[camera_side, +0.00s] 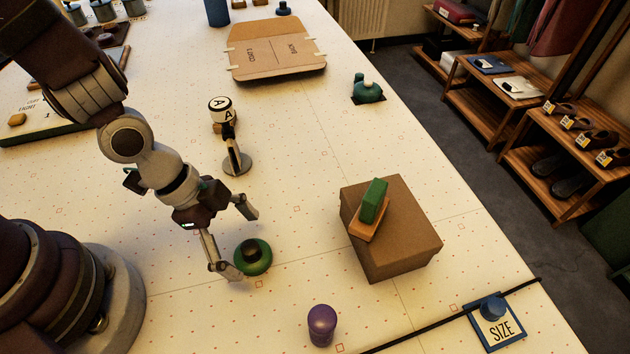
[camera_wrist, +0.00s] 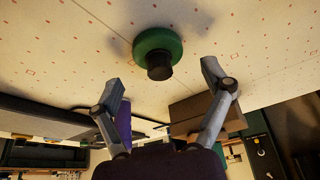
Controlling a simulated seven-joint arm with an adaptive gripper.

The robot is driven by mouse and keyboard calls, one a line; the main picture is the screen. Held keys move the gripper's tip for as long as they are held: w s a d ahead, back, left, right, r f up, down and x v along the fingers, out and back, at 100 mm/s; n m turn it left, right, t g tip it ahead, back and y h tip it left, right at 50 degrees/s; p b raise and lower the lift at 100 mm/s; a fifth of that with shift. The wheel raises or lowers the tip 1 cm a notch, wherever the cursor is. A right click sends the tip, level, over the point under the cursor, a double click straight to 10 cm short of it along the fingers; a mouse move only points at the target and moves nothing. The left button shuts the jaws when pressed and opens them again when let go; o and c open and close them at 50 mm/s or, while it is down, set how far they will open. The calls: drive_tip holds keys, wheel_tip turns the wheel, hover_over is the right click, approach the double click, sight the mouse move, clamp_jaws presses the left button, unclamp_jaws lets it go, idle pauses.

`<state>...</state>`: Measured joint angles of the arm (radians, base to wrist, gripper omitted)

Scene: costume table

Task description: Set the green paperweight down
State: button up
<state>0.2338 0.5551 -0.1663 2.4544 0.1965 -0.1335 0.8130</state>
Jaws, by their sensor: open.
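The green paperweight (camera_side: 252,262), a round green disc with a dark knob on top, rests upright on the pale patterned table. It also shows in the wrist view (camera_wrist: 143,42), dark knob toward the camera. My gripper (camera_side: 245,243) is open beside it, at the left in the side view. One finger is by the paperweight's left edge and the other is above and behind it in the picture. In the wrist view my two fingers (camera_wrist: 164,76) are spread wide, with a gap between each fingertip and the disc. Nothing is held.
A brown cardboard box (camera_side: 402,246) with a green-topped block (camera_side: 374,200) stands to the right. A purple lidded piece (camera_side: 321,325) is in front. A stand marked "A" (camera_side: 232,150) is behind my gripper. A SIZE sign (camera_side: 499,328) lies at front right. Table between paperweight and box is clear.

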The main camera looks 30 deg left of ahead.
drive_tip(key=a+r+n+t+y, duration=0.2)
drive_tip(key=a+r+n, duration=0.4)
drive_tip(key=r, duration=0.3)
drive_tip(key=s+a+r+n+t+y, duration=0.1)
drive_tip(key=a+r+n+y, duration=0.1)
drive_tip(key=a+r+n, duration=0.5)
wheel_tip(320, 180, up, 2)
drive_tip(key=shift+s+a+r+t, duration=0.15)
drive_tip(key=shift+a+r+t, duration=0.05)
drive_tip(key=shift+a+t, duration=0.25)
